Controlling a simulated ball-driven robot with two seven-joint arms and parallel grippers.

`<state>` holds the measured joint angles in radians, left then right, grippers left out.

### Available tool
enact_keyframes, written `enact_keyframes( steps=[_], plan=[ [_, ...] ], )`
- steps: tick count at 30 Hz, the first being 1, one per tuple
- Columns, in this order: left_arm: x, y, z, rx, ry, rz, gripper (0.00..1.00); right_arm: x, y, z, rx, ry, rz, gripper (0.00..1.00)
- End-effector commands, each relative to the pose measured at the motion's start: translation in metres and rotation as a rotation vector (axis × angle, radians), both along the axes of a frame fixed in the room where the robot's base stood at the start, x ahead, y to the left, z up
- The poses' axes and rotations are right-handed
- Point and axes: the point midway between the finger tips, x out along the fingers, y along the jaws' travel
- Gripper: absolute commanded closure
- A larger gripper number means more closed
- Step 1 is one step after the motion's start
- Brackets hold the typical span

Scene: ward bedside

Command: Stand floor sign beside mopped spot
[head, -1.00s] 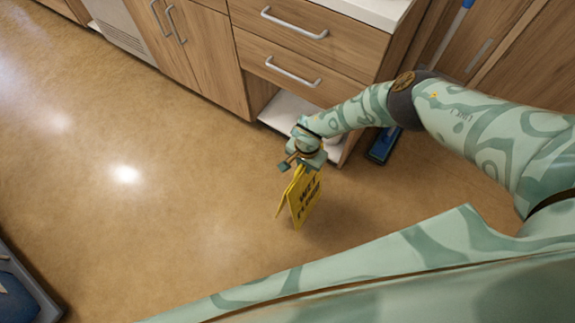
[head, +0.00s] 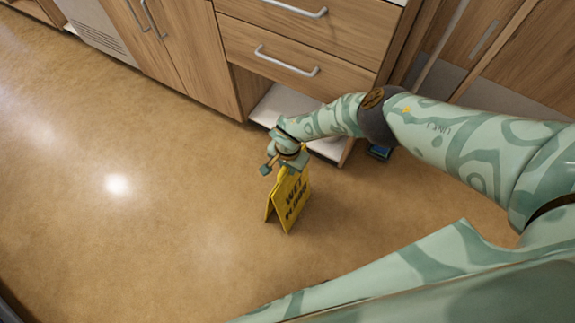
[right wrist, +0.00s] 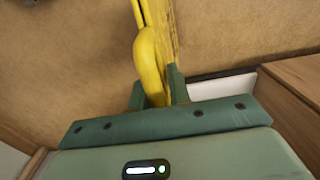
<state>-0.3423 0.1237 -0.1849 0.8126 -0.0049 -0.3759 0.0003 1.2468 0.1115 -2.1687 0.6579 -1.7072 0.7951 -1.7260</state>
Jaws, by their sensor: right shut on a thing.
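The yellow floor sign (head: 290,200), marked "WET FLOOR", is upright with its two panels spread in an A shape. It is at or just above the tan floor; I cannot tell whether its feet touch. My right gripper (head: 279,168) is shut on its top. In the right wrist view, the sign's yellow handle (right wrist: 150,62) sits between the green fingers (right wrist: 156,88). A shiny bright patch (head: 117,184) shows on the floor to the left of the sign; I cannot tell whether it is the mopped spot or a light reflection. My left gripper is not in view.
Wooden cabinets with drawers (head: 290,45) stand behind the sign, with a low white shelf (head: 265,108) under them. A blue mop head (head: 379,152) is partly hidden behind my right arm. The floor (head: 150,240) left and in front is clear.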

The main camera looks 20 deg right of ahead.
Motion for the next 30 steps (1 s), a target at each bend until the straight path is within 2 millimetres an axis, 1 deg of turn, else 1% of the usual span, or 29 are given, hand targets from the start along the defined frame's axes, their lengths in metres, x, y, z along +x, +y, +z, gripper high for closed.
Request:
enact_keyframes(
  steps=[5,6,8,16,19,21,23,27,30],
  plan=[
    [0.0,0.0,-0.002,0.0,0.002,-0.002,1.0,0.0,0.0,-0.003,0.001,-0.001,0.0,1.0],
    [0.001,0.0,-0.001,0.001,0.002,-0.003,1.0,0.0,0.0,-0.003,0.0,0.0,0.0,0.76],
    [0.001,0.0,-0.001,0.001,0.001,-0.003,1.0,0.0,0.0,-0.002,0.0,0.0,0.0,0.59],
    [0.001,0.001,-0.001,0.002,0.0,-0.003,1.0,0.0,0.0,-0.001,0.0,-0.001,0.0,0.59],
    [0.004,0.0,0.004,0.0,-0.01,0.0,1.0,0.001,0.0,0.007,0.0,-0.004,0.0,0.59],
    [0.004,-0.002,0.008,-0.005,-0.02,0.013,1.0,0.002,0.0,0.02,0.0,-0.006,0.0,0.59],
    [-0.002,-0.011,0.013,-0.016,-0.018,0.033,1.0,0.003,-0.001,0.035,0.0,-0.009,0.0,0.59],
    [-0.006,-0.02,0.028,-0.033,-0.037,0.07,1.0,0.003,0.0,0.071,0.0,-0.01,0.002,0.59],
    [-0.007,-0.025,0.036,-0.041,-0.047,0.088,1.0,0.002,-0.001,0.093,0.0,-0.009,0.001,0.59]
  ],
)
